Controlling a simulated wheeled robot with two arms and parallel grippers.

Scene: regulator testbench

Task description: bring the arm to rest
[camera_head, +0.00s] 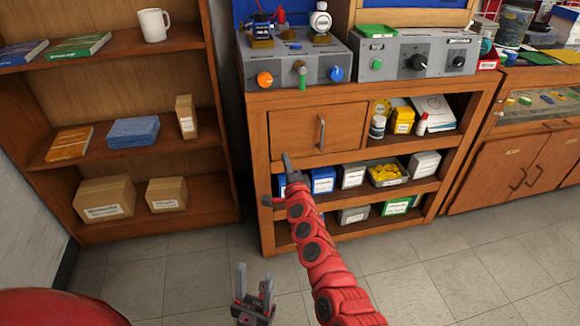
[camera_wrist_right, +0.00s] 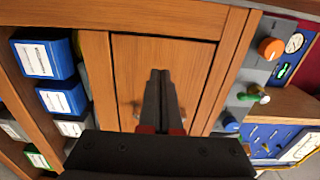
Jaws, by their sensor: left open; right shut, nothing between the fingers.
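My right arm (camera_head: 320,255) is red and reaches up from the bottom right toward the wooden cabinet. Its gripper (camera_head: 287,158) is in front of the cabinet, near the left side of the closed drawer (camera_head: 340,118). In the right wrist view the dark fingers of the right gripper (camera_wrist_right: 160,76) are together with nothing between them, in front of the drawer front (camera_wrist_right: 190,62). My left gripper (camera_head: 255,270) is low over the floor at the bottom, with its two grey fingers pointing up, apart and empty.
The cabinet (camera_head: 258,135) bears grey test units (camera_head: 290,68) (camera_head: 395,62) on top. Blue boxes (camera_head: 323,180) stand on its shelf. A wooden shelf unit (camera_head: 190,45) with a white mug (camera_head: 153,24), books and cartons is at the left. The tiled floor (camera_head: 440,265) is clear at the right.

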